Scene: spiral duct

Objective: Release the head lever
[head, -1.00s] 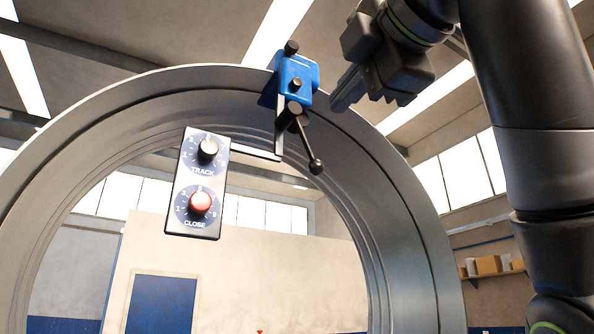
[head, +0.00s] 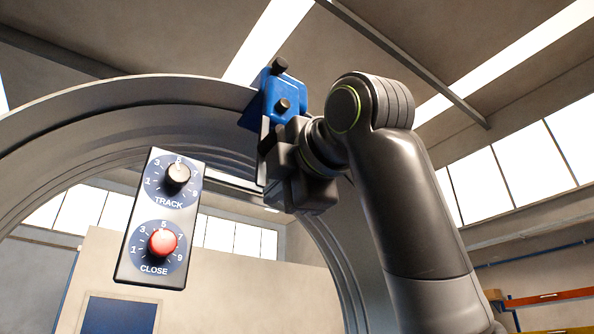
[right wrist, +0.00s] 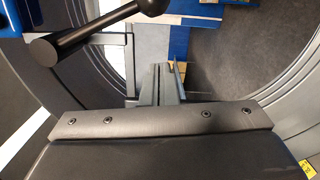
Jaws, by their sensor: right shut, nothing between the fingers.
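The blue head (head: 281,97) with dark knobs is clamped on the upper right of the large grey ring (head: 110,100). The head lever, a black bar with a ball end, is hidden in the head view behind my right gripper (head: 284,172). In the right wrist view the lever (right wrist: 95,29) runs across the upper left, its ball at the top edge. My right gripper's fingers (right wrist: 162,82) are shut and empty, below and to the right of the lever, apart from it in that picture. Whether they touch it in depth I cannot tell. My left gripper is out of view.
A control panel (head: 160,218) with a TRACK dial and a red CLOSE dial hangs left of the head. A metal bracket (head: 264,150) reaches down from the head beside my gripper. The ring's middle is open. A shelf (head: 545,298) stands far right.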

